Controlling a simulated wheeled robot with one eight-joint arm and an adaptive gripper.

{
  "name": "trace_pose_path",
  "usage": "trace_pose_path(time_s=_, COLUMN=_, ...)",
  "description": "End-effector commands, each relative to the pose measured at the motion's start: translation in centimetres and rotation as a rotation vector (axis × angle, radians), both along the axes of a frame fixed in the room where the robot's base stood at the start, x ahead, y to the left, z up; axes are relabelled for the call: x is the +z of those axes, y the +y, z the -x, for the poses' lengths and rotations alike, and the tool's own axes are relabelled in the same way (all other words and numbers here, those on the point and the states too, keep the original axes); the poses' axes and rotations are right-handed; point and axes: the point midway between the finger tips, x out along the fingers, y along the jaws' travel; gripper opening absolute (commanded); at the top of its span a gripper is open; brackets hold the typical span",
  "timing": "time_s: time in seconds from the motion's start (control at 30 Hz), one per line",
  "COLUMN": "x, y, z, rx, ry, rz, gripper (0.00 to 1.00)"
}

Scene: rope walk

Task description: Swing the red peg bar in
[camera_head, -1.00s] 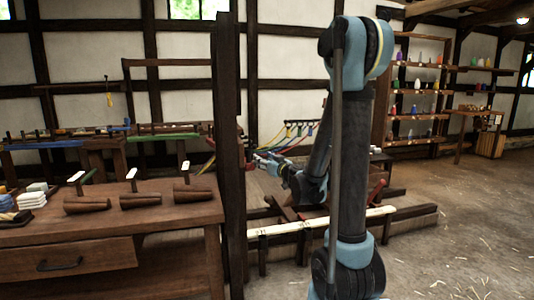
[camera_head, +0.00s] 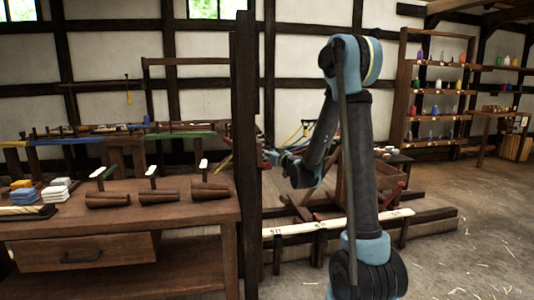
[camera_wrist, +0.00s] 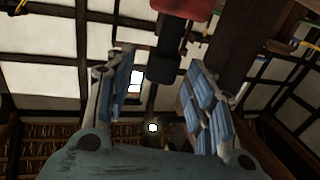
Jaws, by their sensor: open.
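In the wrist view, a red piece (camera_wrist: 186,7) with a dark rounded peg below it shows at the top, just beyond the fingertips; I take it for part of the red peg bar. My gripper (camera_wrist: 160,80) is open, its blue-padded fingers spread wide, with the dark peg near the gap between the tips. I cannot tell whether they touch it. In the head view, my gripper (camera_head: 273,158) is beside a tall dark post, with a small red patch at its tip. The rest of the bar is hidden or too small to make out.
The dark wooden post (camera_head: 245,150) stands close left of my gripper. A low timber frame with a pale rail (camera_head: 340,221) lies below my arm. Shelves (camera_head: 438,95) stand back right; the floor at right is open.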

Motion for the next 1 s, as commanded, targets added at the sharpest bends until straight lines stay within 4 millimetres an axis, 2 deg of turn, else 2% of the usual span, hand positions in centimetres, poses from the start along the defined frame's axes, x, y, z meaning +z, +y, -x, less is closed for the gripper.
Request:
trace_pose_path(time_s=0.1, x=0.0, y=0.9, z=-1.5, rx=0.0, ry=0.0, rz=0.0, gripper=0.49)
trace_pose_path(time_s=0.3, x=0.0, y=1.6, z=-2.7, rx=0.0, ry=0.0, rz=0.0, gripper=0.49)
trace_pose_path(time_s=0.63, x=0.0, y=1.8, z=-2.9, rx=0.0, ry=0.0, rz=0.0, gripper=0.49)
trace_pose_path(time_s=0.67, x=0.0, y=1.7, z=-2.9, rx=0.0, ry=0.0, rz=0.0, gripper=0.45)
trace_pose_path(time_s=0.8, x=0.0, y=1.7, z=-2.9, rx=0.0, ry=0.0, rz=0.0, gripper=0.13)
trace_pose_path(time_s=0.87, x=0.0, y=1.7, z=-2.9, rx=0.0, ry=0.0, rz=0.0, gripper=0.0)
trace_pose_path(time_s=1.0, x=0.0, y=1.7, z=-2.9, rx=-0.001, ry=0.0, rz=0.0, gripper=0.0)
